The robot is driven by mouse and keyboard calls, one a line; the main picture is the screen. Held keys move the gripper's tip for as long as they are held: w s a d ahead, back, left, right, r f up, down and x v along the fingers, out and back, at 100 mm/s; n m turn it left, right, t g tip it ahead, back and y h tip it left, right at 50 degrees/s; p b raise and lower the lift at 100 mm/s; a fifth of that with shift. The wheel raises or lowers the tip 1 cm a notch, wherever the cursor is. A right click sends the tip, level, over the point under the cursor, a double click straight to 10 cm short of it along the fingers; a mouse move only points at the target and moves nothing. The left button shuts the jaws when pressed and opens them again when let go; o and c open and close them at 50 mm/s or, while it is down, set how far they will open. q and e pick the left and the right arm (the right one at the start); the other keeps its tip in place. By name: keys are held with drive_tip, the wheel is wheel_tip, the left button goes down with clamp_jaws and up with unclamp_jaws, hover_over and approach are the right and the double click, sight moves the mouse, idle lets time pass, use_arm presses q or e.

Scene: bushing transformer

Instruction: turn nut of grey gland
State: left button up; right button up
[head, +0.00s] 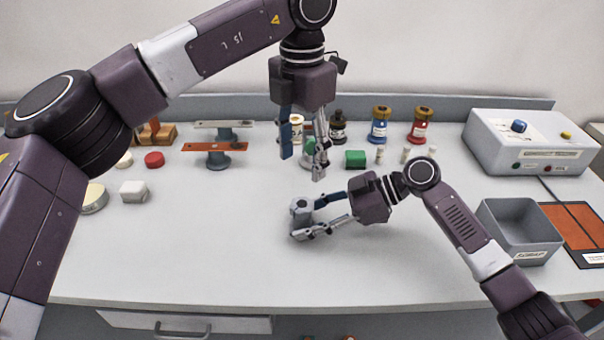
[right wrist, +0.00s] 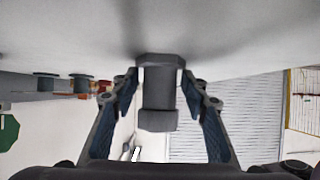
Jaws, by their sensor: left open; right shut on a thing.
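The grey gland (head: 301,212) stands on the table in the middle of the head view. My right gripper (head: 303,216) reaches it from the right and is shut on it, one finger on each side. In the right wrist view the gland (right wrist: 159,112) shows between the two blue-padded fingers (right wrist: 163,98); its wider hexagonal part is at the table side, with a narrower part extending from it. My left gripper (head: 303,165) points down behind the gland, open and apart from it.
Behind my left gripper stand a green block (head: 355,159), blue (head: 379,127) and red (head: 421,127) bottles and small white pieces. A grey bin (head: 522,250) and a white device (head: 530,140) are at the right. The front left table is clear.

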sight(302, 204)
use_arm(q)
drive_tip(key=shift+r, duration=0.45)
